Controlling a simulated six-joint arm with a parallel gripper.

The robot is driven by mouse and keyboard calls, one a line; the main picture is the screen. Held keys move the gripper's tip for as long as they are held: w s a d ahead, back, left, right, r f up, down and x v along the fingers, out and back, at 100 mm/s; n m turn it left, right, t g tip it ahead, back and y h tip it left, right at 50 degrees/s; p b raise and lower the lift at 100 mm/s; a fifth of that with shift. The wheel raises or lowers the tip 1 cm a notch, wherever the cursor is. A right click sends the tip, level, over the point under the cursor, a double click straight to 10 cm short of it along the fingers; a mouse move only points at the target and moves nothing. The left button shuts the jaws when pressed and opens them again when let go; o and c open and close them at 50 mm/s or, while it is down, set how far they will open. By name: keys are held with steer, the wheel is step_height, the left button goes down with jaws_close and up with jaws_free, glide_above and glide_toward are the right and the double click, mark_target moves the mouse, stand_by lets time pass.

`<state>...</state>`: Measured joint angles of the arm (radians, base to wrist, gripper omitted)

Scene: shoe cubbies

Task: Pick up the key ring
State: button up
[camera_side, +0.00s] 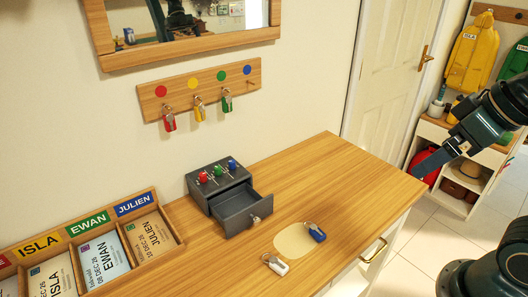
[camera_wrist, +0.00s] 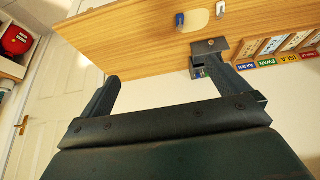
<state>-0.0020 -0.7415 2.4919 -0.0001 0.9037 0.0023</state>
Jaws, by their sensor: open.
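A key ring with a blue fob (camera_side: 316,233) lies on the wooden counter, at the right edge of a pale oval patch (camera_side: 293,242). It also shows in the wrist view as a small blue shape (camera_wrist: 180,20). A second key ring with a white-grey fob (camera_side: 278,266) lies nearer the counter's front edge; in the wrist view it is a pale shape (camera_wrist: 221,9). My gripper (camera_side: 422,168) is in the air right of the counter, away from both key rings. In the wrist view its fingers (camera_wrist: 156,78) are apart with nothing between them.
A dark box (camera_side: 228,190) with its drawer (camera_side: 240,212) pulled out stands behind the patch. Red, yellow and green key rings hang on a wall rack (camera_side: 200,88); its blue-dot peg is bare. A name-card tray (camera_side: 90,245) is at left. The counter's right part is clear.

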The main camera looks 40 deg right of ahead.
steer(key=shift+s+f, duration=0.1)
steer(key=c, duration=1.1)
steer(key=w+a+f+g, duration=0.2)
steer(key=w+f, duration=0.3)
steer(key=w+a+f+g, duration=0.1)
steer(key=w+a+f, duration=0.2)
steer(key=w+f, duration=0.2)
steer(key=w+a+f+g, duration=0.2)
steer(key=w+f, duration=0.3)
steer(key=w, duration=0.1)
steer(key=shift+w+a+f+m+g, duration=0.15)
steer(key=shift+w+a+m+g, duration=0.15)
steer(key=shift+w+a+m, duration=0.1)
glide_above(318, 233)
steer(key=shift+a+f, duration=0.1)
steer(key=shift+f, duration=4.2)
